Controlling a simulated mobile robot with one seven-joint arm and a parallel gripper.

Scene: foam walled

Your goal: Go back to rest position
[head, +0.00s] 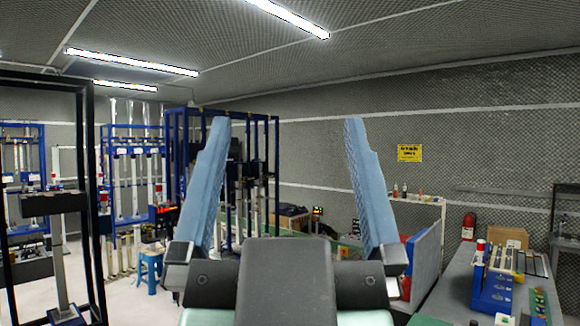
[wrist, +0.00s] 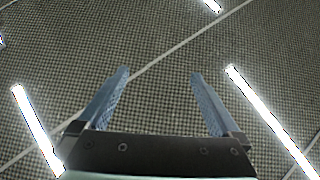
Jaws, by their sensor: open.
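My gripper (head: 283,128) stands upright in the middle of the head view, with its two blue fingers spread wide apart. Nothing is between the fingers. In the wrist view, my gripper (wrist: 160,75) is also open and empty, and the fingers point toward the ceiling panels and light strips. The gripper touches nothing in either view.
A grey table (head: 455,290) at the right carries a blue rack (head: 492,292) and small items. Blue metal frames (head: 135,180) and a blue stool (head: 151,268) stand at the left. A black frame (head: 92,200) is near at far left. A red extinguisher (head: 468,226) is by the wall.

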